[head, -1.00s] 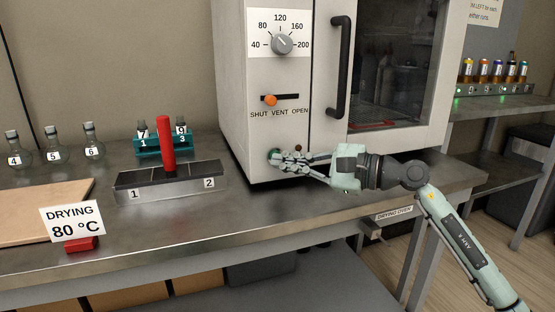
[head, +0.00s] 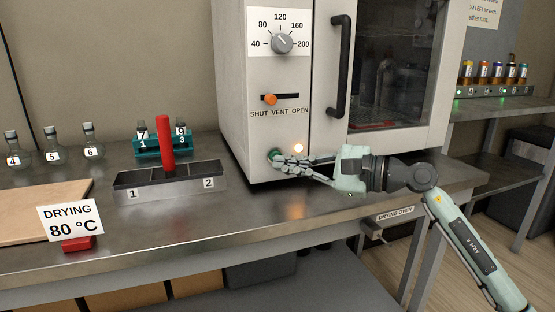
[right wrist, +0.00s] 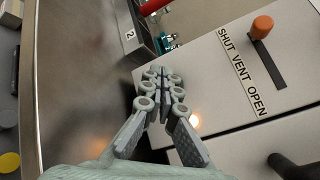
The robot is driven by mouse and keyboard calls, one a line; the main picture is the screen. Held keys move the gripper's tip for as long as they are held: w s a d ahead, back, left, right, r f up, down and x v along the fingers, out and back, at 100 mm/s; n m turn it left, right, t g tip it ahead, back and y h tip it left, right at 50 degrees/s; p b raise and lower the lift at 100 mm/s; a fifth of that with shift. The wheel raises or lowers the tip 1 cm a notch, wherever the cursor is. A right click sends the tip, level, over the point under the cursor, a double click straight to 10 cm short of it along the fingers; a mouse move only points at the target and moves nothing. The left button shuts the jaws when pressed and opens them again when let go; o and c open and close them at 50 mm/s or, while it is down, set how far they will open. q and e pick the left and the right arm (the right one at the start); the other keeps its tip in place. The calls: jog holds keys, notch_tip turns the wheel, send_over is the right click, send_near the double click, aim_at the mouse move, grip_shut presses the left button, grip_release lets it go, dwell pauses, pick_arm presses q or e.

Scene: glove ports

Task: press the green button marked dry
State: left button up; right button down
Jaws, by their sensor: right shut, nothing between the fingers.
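The green button (head: 273,155) is low on the front of the white drying oven (head: 233,90), and my right gripper (head: 278,162) is at it with its fingertips. The fingers cover part of the button, and its marking cannot be read. My right gripper is shut and empty; in the right wrist view its closed fingers (right wrist: 157,75) point at the oven front and the button is hidden behind them. My left gripper is not in view.
The oven has a temperature dial (head: 282,43), an orange vent slider (head: 270,99) and a black door handle (head: 340,66). Left on the bench are a divided metal tray (head: 205,184) with a red upright piece (head: 165,146), flasks (head: 52,155) and a drying sign (head: 70,219).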

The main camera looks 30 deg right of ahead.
jog(key=s+b, duration=0.1)
jog(key=s, duration=0.1)
jog(key=s+a+b, duration=0.1)
jog(key=s, duration=0.1)
jog(key=shift+f, duration=0.15)
jog(key=shift+s+a, duration=0.2)
jog(key=shift+s, duration=0.7)
